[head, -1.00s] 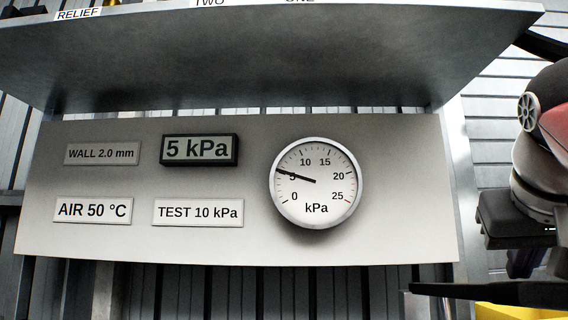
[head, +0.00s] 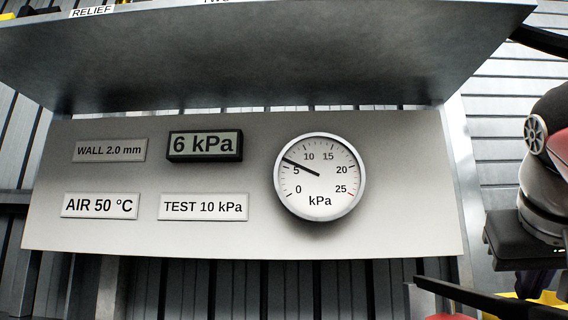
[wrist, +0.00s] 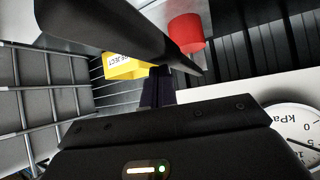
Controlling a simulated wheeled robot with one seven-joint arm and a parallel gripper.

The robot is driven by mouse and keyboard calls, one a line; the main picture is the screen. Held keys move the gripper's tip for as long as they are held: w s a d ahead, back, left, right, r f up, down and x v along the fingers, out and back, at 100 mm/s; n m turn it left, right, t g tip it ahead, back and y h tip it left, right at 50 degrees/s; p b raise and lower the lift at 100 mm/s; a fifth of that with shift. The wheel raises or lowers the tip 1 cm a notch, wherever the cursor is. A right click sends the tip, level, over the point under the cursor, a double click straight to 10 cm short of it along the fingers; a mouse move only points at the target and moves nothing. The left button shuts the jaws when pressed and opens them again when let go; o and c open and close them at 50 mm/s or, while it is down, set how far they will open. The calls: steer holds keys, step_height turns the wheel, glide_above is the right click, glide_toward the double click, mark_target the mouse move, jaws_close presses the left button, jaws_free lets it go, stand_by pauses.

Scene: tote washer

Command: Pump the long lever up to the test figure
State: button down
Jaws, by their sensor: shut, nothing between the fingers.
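The digital readout (head: 205,145) shows 6 kPa. The dial gauge (head: 320,177) has its needle a little above 5. A plate (head: 203,207) reads TEST 10 kPa. The long black lever (head: 490,298) slants across the lower right of the head view. It looms large across the top of the wrist view (wrist: 120,30). My gripper (head: 540,282) is shut and empty, with its dark fingers partly behind the lever in the head view. In the wrist view the fingertips (wrist: 158,85) are close to the lever; I cannot tell whether they touch it.
Plates reading WALL 2.0 mm (head: 110,150) and AIR 50 °C (head: 100,206) are on the same panel. A grey shelf (head: 260,60) overhangs it. The wrist view shows a red cylinder (wrist: 186,33), a yellow REJECT bin (wrist: 125,67) and a wire rack (wrist: 50,85).

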steer(key=shift+r, duration=0.1)
step_height(320, 180, up, 10)
steer(key=p, duration=1)
steer(key=shift+p, duration=0.35)
stand_by(1.6)
